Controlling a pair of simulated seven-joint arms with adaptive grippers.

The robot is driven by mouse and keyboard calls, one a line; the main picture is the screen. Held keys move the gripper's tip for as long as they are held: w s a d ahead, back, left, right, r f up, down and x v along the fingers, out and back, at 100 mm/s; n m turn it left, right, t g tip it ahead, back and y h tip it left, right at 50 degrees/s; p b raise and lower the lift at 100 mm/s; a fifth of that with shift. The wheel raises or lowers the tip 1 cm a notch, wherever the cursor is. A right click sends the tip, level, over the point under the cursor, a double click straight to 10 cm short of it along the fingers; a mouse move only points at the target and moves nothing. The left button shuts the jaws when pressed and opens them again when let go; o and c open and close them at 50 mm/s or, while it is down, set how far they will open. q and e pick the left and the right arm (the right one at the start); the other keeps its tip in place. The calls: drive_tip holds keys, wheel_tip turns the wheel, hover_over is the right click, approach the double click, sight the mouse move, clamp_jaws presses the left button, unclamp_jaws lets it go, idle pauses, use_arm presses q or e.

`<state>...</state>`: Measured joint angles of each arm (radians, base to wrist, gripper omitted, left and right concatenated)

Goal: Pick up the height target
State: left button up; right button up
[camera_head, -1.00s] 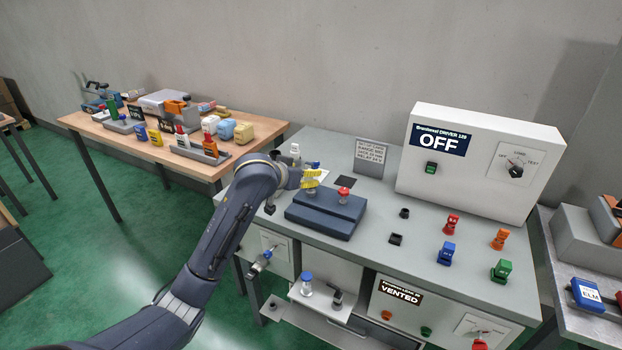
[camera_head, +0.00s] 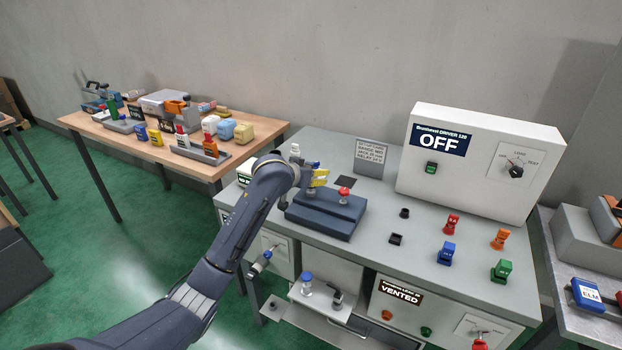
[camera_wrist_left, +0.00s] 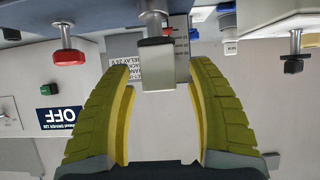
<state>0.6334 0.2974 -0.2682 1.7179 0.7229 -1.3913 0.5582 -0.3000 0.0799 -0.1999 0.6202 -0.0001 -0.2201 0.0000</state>
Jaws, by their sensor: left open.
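My left gripper (camera_head: 318,178) has yellow fingers and hangs over the left back part of a dark blue stepped block (camera_head: 322,222). In the left wrist view the gripper (camera_wrist_left: 160,95) is open. A grey post with a square head (camera_wrist_left: 156,62) stands between and beyond its fingers, with no clear contact; it may be the height target, but no label shows. A red-topped post (camera_head: 344,194) stands to the right on the same block and shows at the left in the wrist view (camera_wrist_left: 68,57). My right gripper is not in view.
A white driver box (camera_head: 480,160) reading OFF stands at the back right of the grey bench (camera_head: 385,265). A small sign (camera_head: 370,155) stands behind the block. Several coloured plugs, including a blue one (camera_head: 447,254), stand to the right. A wooden table (camera_head: 240,158) with items is at left.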

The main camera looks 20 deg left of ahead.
use_arm(q)
drive_tip(key=shift+c, duration=0.2)
clamp_jaws()
drive_tip(key=shift+r, duration=0.1)
idle(0.4)
